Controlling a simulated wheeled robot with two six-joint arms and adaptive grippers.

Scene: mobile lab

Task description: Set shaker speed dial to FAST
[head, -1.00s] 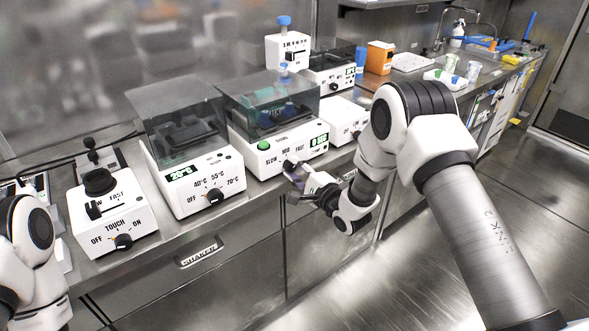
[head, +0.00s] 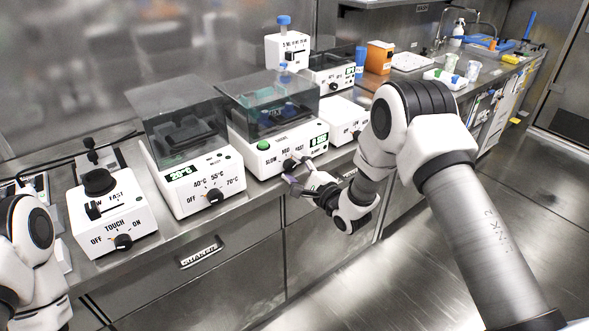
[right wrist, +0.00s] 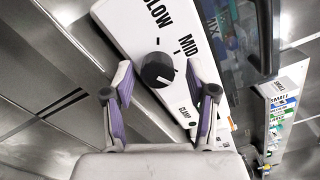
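The shaker (head: 262,160) is a white box with a smoked clear lid, a green button and a green-lit display on its front, standing mid-bench in the head view. Its round black speed dial (head: 290,165) sits under the SLOW, MID, FAST labels. In the right wrist view the dial (right wrist: 157,70) lies between and slightly past my right gripper's fingertips (right wrist: 160,82). The fingers are apart, with a gap on both sides of the dial. SLOW and MID are readable there; FAST is not, and the dial's setting is unclear. My left gripper is out of view.
A heater box (head: 199,184) with its own dial stands left of the shaker, and a vortex mixer (head: 112,217) stands farther left. Another white device (head: 342,118) is close on the right. Steel cabinet fronts run below the bench edge.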

